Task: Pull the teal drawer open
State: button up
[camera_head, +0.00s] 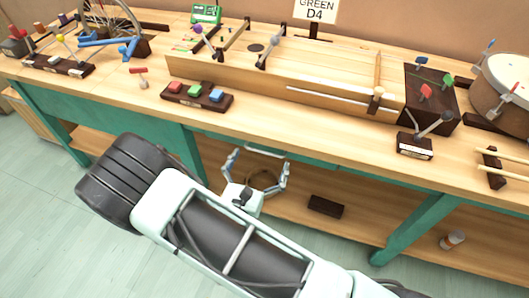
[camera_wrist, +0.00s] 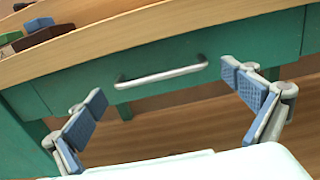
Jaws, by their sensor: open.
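The teal drawer (camera_wrist: 160,94) is set under the wooden bench top and its front looks flush with the teal frame. Its pale metal bar handle (camera_wrist: 160,76) runs across the middle of the front in the wrist view. My gripper (camera_wrist: 170,102) is open and empty, with one blue-padded finger to each side of the handle and apart from it. In the head view my gripper (camera_head: 258,172) is just in front of the bench, below the top's edge, with its fingers spread. There, most of the drawer front (camera_head: 270,152) is hidden under the overhanging top.
The bench top holds a block with red, green and blue buttons (camera_head: 198,95), a long wooden box (camera_head: 280,75), a dark box (camera_head: 430,95) and a drum (camera_head: 500,85). A lower shelf (camera_head: 350,225) carries a dark block (camera_head: 325,206). A teal leg (camera_head: 412,228) stands right. The floor left is clear.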

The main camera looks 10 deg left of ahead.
jog(key=shift+w+d, duration=0.1)
jog(key=shift+w, duration=1.35)
jog(key=shift+c, duration=0.5)
jog(key=shift+s, duration=0.1)
jog(key=c, duration=1.3)
